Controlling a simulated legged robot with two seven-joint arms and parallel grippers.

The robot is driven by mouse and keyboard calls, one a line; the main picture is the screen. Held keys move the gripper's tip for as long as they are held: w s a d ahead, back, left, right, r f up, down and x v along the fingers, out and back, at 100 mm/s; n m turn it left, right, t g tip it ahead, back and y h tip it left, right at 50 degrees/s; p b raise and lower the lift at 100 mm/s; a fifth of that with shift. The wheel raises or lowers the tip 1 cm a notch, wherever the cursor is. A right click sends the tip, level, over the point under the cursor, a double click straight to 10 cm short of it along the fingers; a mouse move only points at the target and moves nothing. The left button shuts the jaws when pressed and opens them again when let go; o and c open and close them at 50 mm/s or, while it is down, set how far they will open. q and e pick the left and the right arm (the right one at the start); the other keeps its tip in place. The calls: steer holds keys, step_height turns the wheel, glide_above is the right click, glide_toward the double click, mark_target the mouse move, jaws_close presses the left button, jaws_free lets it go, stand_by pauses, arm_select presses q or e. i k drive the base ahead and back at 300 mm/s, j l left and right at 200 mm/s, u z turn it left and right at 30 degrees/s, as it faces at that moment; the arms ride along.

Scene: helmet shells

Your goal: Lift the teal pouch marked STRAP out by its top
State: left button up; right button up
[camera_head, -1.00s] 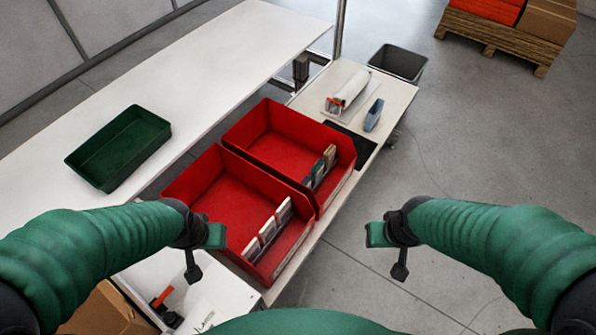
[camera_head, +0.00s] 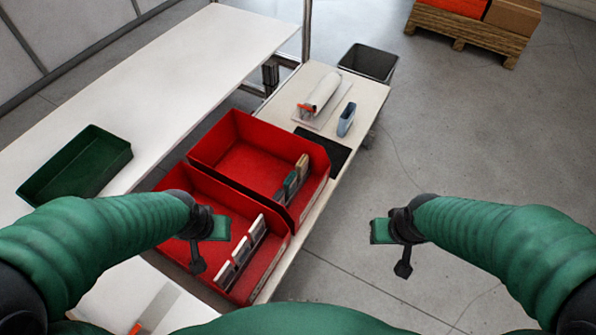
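A small teal pouch (camera_head: 290,185) stands in the farther red bin (camera_head: 215,143), against its right wall, in a row with a tan pouch (camera_head: 302,167). Any marking on it is too small to read. My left gripper (camera_head: 219,228) hangs over the nearer red bin (camera_head: 268,272), left of and nearer than the teal pouch. My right gripper (camera_head: 381,231) is over the floor, right of the bins. Both are apart from the pouches, and I cannot tell whether their fingers are open.
White pouches (camera_head: 240,250) stand in the nearer bin. A green tray (camera_head: 118,158) sits on the white table (camera_head: 160,75) at left. Behind the bins are a black mat (camera_head: 335,152), a paper roll (camera_head: 322,90) and a blue-grey holder (camera_head: 346,118). The floor at right is clear.

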mark_target(289, 184)
steer(key=i+l+u, duration=0.95)
steer(key=l, duration=0.15)
steer(key=u, duration=0.95)
steer(key=k+j, duration=0.05)
